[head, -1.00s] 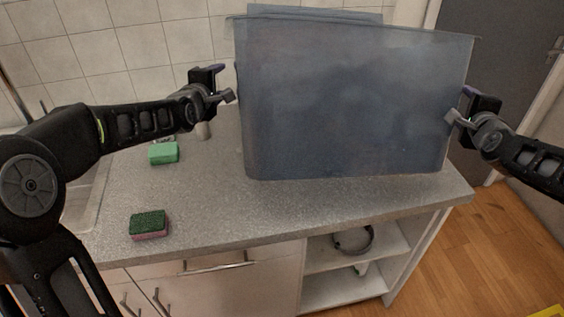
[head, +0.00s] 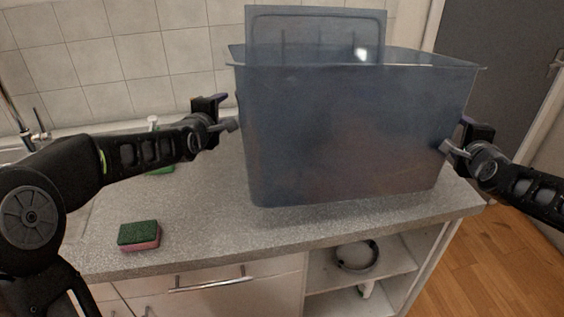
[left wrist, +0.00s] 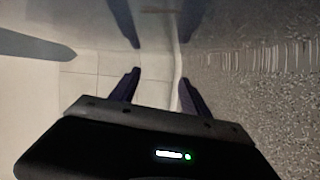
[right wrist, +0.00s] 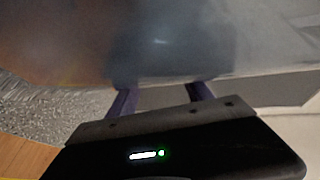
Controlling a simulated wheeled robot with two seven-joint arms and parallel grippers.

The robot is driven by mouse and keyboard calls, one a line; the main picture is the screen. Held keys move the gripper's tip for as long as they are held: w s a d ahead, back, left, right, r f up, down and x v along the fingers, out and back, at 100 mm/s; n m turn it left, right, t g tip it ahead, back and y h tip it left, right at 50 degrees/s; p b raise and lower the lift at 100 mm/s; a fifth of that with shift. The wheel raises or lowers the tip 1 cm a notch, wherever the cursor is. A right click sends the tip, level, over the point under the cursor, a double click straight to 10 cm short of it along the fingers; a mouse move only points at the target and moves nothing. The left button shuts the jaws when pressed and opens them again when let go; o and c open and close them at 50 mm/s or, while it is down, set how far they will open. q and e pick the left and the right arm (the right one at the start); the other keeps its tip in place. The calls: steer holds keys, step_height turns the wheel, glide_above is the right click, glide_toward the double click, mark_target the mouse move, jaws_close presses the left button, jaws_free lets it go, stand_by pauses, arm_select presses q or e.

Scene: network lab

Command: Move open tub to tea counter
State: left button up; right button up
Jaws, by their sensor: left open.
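The open tub (head: 345,140) is a large, translucent blue-grey box, upright over the grey speckled counter (head: 215,235). I cannot tell whether its base touches the counter. A flat panel of the same colour (head: 315,28) stands up at its back rim. My left gripper (head: 232,125) is at the tub's left end, and my right gripper (head: 446,147) is at its right end. In the left wrist view the fingers (left wrist: 157,85) are apart, facing the tub wall. In the right wrist view the fingers (right wrist: 162,98) are also apart, close against the wall (right wrist: 160,45).
A green-and-pink sponge (head: 139,235) lies near the counter's front left. A green item (head: 160,171) is partly hidden behind my left arm. The tap (head: 30,135) is at the far left. Open shelves (head: 330,285) are below the right side; a tiled wall (head: 130,60) stands behind.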

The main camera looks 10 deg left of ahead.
arm_select(q)
steer(key=shift+a+r, duration=0.2)
steer(key=shift+a, duration=1.05)
arm_select(e)
steer(key=shift+d+r, duration=0.15)
steer(key=shift+d, duration=0.95)
arm_select(q)
steer(key=o, duration=0.5)
arm_select(e)
steer(key=o, duration=0.5)
arm_select(q)
steer(key=shift+s, duration=0.15)
steer(key=v, duration=1.1)
steer(key=shift+s+r, duration=0.1)
steer(key=shift+s, duration=0.3)
